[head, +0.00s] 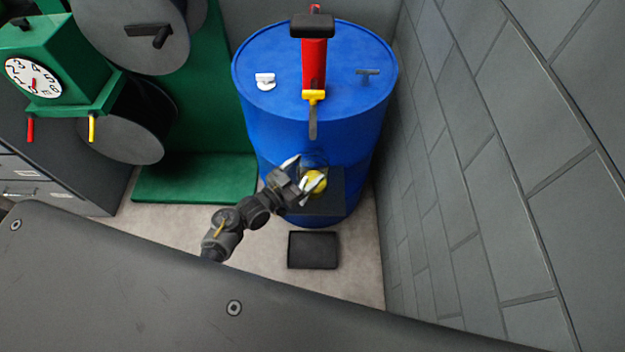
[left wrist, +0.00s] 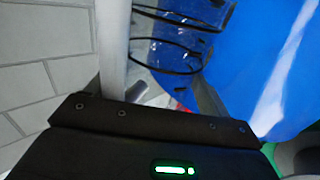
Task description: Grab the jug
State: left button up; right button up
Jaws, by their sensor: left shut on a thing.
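My left gripper (head: 308,172) reaches in from the left to the front of the blue barrel. Its two pale fingers are shut on a clear, see-through thing with dark rings, which I take for the jug (left wrist: 182,32). In the left wrist view it shows between the fingers, cut off by the top edge. In the head view the jug is hard to make out. A round yellow thing (head: 315,184) shows at the fingertips, and I cannot tell if it is part of the jug. My right gripper is not in view.
The blue barrel (head: 265,60) carries a red dispenser-like thing (head: 314,65) with a yellow part. A dark shelf (head: 330,204) is at its front, and a black tray (head: 313,250) lies on the floor. A grey block wall (head: 480,150) is close on the right; green machinery (head: 195,178) stands left.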

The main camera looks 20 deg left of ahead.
pick_arm(q)
jog(key=shift+r, duration=0.1)
jog(key=shift+c, duration=0.7)
